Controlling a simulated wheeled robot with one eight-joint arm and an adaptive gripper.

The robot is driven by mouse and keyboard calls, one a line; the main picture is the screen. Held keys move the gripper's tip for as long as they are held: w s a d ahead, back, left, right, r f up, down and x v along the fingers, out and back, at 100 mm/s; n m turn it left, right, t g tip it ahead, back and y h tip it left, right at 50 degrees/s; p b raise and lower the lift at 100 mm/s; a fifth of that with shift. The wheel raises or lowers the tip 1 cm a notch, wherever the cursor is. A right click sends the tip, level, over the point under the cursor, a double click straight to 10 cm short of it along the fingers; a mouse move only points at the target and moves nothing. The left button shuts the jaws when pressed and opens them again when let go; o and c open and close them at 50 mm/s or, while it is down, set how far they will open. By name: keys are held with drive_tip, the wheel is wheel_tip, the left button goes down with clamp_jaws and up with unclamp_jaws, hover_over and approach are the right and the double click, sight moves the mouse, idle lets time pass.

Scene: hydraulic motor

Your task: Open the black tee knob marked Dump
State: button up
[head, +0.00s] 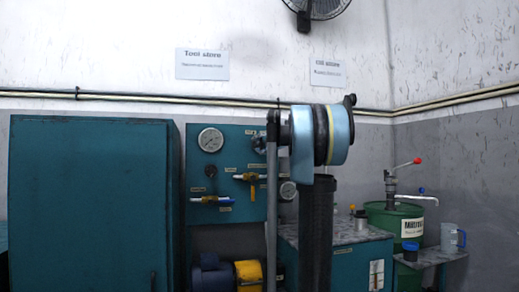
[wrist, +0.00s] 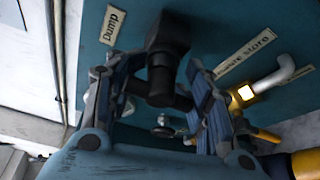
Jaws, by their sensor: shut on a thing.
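The black tee knob (wrist: 166,62) stands out from the teal panel (wrist: 225,30) in the wrist view, beside a tilted white label reading "Dump" (wrist: 113,25). My gripper (wrist: 155,88) has one finger on each side of the knob and is shut on its crossbar. The ends of the crossbar are partly hidden by the fingers. In the head view my arm stands in front of the teal panel (head: 228,150), and my gripper cannot be made out there.
A teal cabinet (head: 90,200) stands left. A bench (head: 345,238), a green drum (head: 385,222) and a shelf with cups (head: 440,257) are right.

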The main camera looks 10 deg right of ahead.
drive_tip(key=shift+a, duration=0.1)
drive_tip(key=o, duration=1.1)
drive_tip(key=shift+s, duration=0.15)
drive_tip(key=v, duration=1.1)
drive_tip(key=shift+s+d, duration=0.25)
drive_tip(key=shift+s, duration=0.05)
